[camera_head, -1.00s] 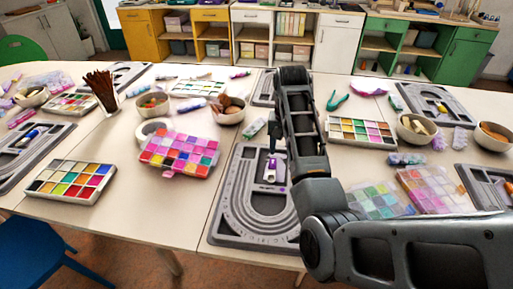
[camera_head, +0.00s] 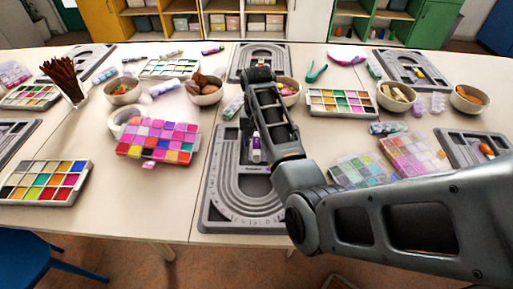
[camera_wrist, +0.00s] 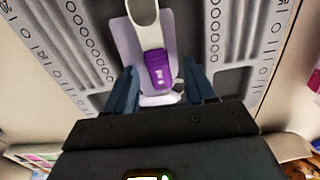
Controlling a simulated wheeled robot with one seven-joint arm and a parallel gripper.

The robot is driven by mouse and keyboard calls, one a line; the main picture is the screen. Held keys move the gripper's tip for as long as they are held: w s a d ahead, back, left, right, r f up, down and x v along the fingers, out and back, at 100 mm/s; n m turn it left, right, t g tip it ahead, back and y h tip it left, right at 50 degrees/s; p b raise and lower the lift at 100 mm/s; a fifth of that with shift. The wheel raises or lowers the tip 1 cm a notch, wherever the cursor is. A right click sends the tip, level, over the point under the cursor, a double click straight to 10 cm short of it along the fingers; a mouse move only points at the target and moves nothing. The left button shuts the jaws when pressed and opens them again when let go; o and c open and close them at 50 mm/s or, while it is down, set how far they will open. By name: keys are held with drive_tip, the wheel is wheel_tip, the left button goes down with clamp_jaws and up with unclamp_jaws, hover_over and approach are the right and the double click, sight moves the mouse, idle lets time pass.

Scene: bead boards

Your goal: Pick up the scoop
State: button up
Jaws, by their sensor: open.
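The scoop (camera_wrist: 160,68), white with a loop-like end and a purple part, lies on the grey bead board (camera_wrist: 205,85) in the wrist view. In the head view the white-and-purple scoop (camera_head: 256,150) shows in the upper middle part of the board (camera_head: 212,205), partly beside my arm. My gripper (camera_wrist: 162,90) is open. Its two blue-grey fingers stand left and right of the scoop's purple end, with a gap on each side. In the head view the fingers are mostly hidden by my arm. I cannot tell their exact height above the board.
A pink-and-orange bead box (camera_head: 158,140) and a paint-like bead tray (camera_head: 45,183) lie to the left. Clear bead boxes (camera_head: 413,153) lie to the right. Another bead board (camera_head: 237,65) and bowls (camera_head: 205,90) stand behind. Bare table shows left of the board.

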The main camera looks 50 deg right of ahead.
clamp_jaws()
idle(0.5)
